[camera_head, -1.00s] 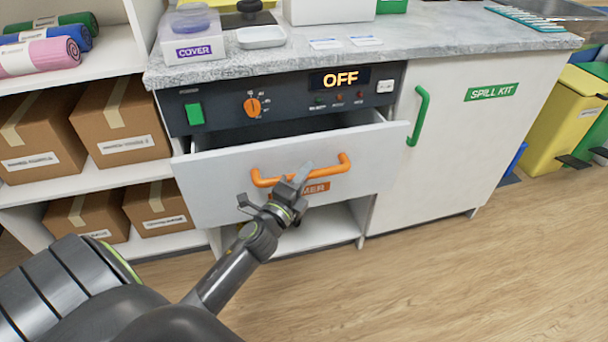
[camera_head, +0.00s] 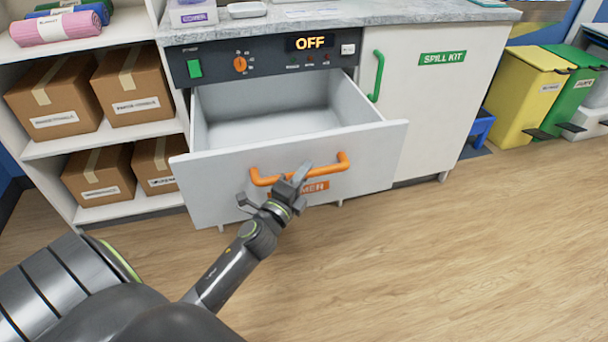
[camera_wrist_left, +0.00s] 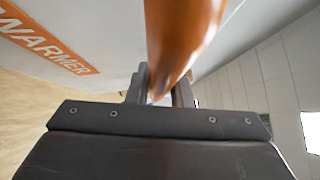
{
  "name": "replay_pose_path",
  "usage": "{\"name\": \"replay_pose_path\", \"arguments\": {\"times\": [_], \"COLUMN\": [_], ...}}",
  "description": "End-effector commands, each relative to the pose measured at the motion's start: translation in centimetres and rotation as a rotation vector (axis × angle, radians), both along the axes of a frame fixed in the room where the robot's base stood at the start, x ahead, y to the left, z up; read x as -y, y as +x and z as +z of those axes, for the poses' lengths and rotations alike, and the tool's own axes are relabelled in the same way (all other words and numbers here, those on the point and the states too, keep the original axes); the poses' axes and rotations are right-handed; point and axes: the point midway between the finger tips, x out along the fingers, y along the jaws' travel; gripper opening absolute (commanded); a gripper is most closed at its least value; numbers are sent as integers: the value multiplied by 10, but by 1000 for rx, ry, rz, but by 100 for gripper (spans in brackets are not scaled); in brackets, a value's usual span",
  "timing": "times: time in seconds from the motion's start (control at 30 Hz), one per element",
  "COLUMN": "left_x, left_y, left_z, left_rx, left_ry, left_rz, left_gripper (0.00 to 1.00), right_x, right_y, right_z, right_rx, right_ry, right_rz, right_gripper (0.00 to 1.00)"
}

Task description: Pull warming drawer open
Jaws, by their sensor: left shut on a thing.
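The white warming drawer (camera_head: 225,185) stands well out from under the control panel, and its empty-looking inside shows from above. Its orange bar handle (camera_head: 326,168) runs across the front, above an orange label. My left gripper (camera_head: 284,182) is shut on the handle, near its middle. In the left wrist view the handle (camera_wrist_left: 178,35) runs between the fingers of the gripper (camera_wrist_left: 160,90), with the WARMER label (camera_wrist_left: 45,42) on the drawer front at the left. My right gripper is not in view.
The control panel (camera_head: 270,58) above the drawer reads OFF. A white SPILL KIT cabinet door (camera_head: 430,110) with a green handle is shut at the right. Shelves with cardboard boxes (camera_head: 55,95) stand at the left. The wooden floor (camera_head: 450,260) in front is clear.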

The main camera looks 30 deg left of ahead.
Motion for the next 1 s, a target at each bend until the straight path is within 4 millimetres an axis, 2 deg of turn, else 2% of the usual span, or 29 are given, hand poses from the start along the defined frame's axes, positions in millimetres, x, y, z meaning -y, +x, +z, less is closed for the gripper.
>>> {"name": "replay_pose_path", "arguments": {"times": [0.23, 0.27, 0.4, 0.43, 0.77, 0.87, 1.0], "left_x": [0, 0, 0, 0, 0, 1, 2], "left_y": [0, 0, 0, 0, -3, -13, -37], "left_z": [0, 0, 0, 0, -1, -3, -8], "left_rx": [0, 0, 0, 0, 0, 0, -1], "left_ry": [3, 3, 2, 2, 2, 2, 2], "left_rz": [1, 1, 1, 1, 0, 0, 0], "left_gripper": [0, 21, 39, 41, 41, 41, 41], "right_x": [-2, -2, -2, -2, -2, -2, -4], "right_y": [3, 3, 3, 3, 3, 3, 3], "right_z": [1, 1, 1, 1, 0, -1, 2], "right_rx": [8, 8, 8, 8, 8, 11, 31], "right_ry": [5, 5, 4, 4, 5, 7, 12], "right_rz": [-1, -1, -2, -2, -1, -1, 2], "right_gripper": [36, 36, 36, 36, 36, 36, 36]}}
